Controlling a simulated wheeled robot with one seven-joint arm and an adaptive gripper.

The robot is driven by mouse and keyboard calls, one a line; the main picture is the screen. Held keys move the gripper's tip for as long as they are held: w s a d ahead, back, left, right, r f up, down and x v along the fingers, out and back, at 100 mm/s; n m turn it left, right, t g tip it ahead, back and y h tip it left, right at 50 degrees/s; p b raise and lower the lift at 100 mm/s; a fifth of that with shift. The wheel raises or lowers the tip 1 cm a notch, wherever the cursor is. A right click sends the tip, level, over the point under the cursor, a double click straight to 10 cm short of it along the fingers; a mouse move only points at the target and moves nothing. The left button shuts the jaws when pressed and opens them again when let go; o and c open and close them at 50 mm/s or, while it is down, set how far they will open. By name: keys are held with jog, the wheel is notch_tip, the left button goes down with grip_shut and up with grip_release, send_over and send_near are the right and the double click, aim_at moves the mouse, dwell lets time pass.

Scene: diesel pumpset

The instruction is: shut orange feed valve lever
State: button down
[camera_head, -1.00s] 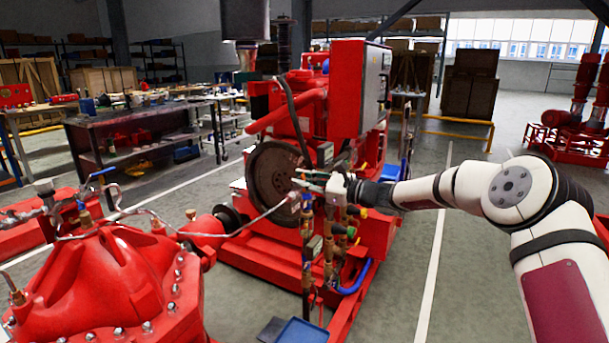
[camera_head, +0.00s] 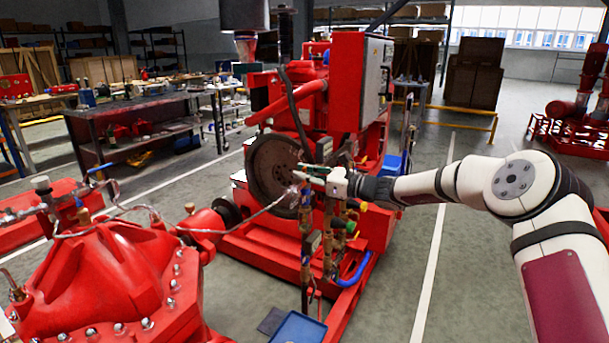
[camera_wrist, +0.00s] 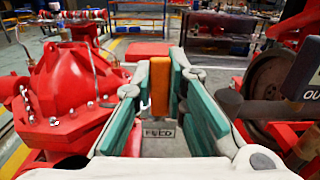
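The orange feed valve lever (camera_wrist: 160,87) stands upright in the wrist view, above a plate marked FEED (camera_wrist: 160,132). My gripper (camera_wrist: 160,78) has its teal-padded fingers on either side of the lever. The fingers look spread, with narrow gaps to the lever near the far ends; contact is not clear. In the head view my gripper (camera_head: 308,171) is at the top of the valve pipes (camera_head: 328,235), in front of the flywheel. The lever cannot be made out there.
The dark flywheel (camera_head: 272,165) of the red engine is close beside my gripper. A dark block marked OU (camera_wrist: 306,72) is at the right in the wrist view. A red pump casing (camera_head: 110,275) stands at left.

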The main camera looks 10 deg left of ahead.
jog(key=c, duration=1.6)
grip_release()
jog(key=v, duration=1.2)
